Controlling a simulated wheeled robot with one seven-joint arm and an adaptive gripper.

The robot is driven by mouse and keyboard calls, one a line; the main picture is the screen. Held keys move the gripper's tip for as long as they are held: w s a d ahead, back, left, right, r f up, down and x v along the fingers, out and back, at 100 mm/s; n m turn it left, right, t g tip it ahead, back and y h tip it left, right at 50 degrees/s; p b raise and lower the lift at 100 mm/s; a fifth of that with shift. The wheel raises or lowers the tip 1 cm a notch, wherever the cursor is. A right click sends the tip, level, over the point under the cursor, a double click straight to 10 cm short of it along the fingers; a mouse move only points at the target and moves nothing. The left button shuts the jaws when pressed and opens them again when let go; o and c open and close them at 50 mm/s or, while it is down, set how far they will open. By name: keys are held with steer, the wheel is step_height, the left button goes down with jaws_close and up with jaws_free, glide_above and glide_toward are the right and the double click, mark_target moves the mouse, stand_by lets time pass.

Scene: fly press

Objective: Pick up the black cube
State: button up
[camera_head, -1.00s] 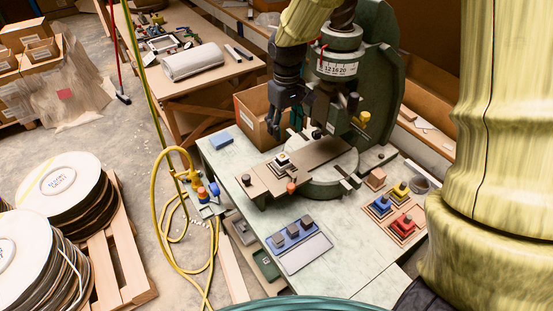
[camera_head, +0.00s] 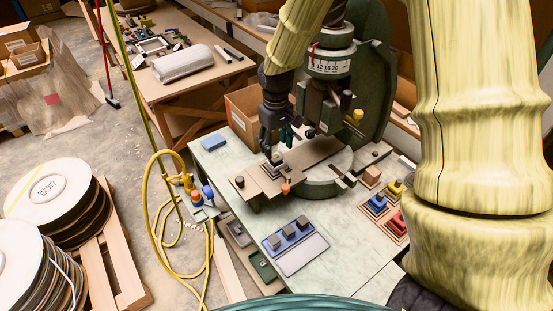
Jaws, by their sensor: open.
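My gripper (camera_head: 273,146) is open, pointing down over the press's brown plate (camera_head: 265,187). Just below its fingertips a small stacked piece (camera_head: 276,161) with a dark base and a paler top sits on the plate; it looks like a dark block, but it is too small to tell whether it is the black cube. I cannot tell whether the fingers touch it. The green fly press (camera_head: 370,90) stands behind and to the right of my gripper.
A blue tray with several grey blocks (camera_head: 288,233) lies at the front of the pale table (camera_head: 345,225). Stepped blue (camera_head: 376,204), yellow and red pieces stand at right. A yellow hose hangs at left.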

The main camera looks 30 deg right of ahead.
mark_target(276, 157)
steer(key=shift+f+p, duration=1.25)
steer(key=shift+f, duration=1.3)
steer(key=c, duration=1.2)
steer(key=shift+r, duration=0.1)
